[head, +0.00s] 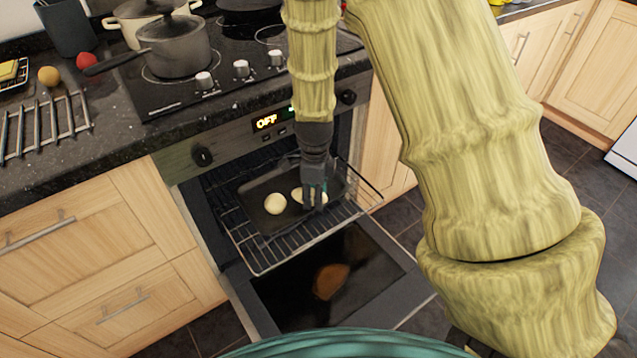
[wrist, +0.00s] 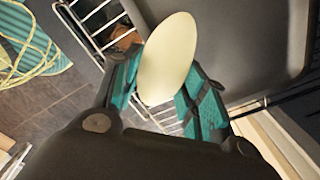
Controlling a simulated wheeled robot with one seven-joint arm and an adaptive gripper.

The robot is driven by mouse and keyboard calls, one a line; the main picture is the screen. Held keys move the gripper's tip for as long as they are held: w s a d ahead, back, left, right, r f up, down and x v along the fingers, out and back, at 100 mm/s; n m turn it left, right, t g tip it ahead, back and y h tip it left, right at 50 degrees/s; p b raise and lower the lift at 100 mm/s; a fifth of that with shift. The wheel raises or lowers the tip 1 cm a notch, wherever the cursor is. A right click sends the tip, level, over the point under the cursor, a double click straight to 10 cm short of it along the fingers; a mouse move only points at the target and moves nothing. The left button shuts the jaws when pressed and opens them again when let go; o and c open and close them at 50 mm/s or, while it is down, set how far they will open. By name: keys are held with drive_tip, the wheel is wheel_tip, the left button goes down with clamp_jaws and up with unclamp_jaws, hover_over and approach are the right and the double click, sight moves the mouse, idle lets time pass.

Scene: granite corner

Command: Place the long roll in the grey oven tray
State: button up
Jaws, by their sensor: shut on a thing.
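The long roll (head: 303,196) is pale, smooth and oval. It is between the fingers of my gripper (head: 314,192), which is shut on it; in the wrist view the roll (wrist: 168,58) sticks out past the teal fingertips. The grey oven tray (head: 250,197) rests on the pulled-out rack in the open oven, and it also shows in the wrist view (wrist: 240,50). My gripper points down over the tray's right part. I cannot tell whether the roll touches the tray. A round pale roll (head: 275,204) lies in the tray, left of the long roll.
The wire rack (head: 262,258) juts over the lowered oven door (head: 385,290). A brown bread-like thing (head: 331,281) shows on the door. The counter above holds a grey pot (head: 178,55), a metal rack (head: 45,125), a red ball-shaped item (head: 87,62) and a tan one (head: 49,76).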

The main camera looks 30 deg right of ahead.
drive_tip(key=w+d, duration=0.1)
drive_tip(key=w, duration=0.1)
drive_tip(key=w+d, duration=0.4)
drive_tip(key=shift+w+d+f, duration=0.1)
drive_tip(key=shift+w+f, duration=0.2)
drive_tip(key=shift+f, duration=0.1)
drive_tip(key=shift+f+b, duration=0.5)
drive_tip(key=shift+f, duration=1.2)
drive_tip(key=shift+f, duration=0.2)
drive_tip(key=o, duration=1)
drive_tip(key=shift+r, duration=0.1)
wheel_tip(320, 180, up, 12)
drive_tip(key=shift+r+p, duration=0.1)
drive_tip(key=shift+p, duration=0.65)
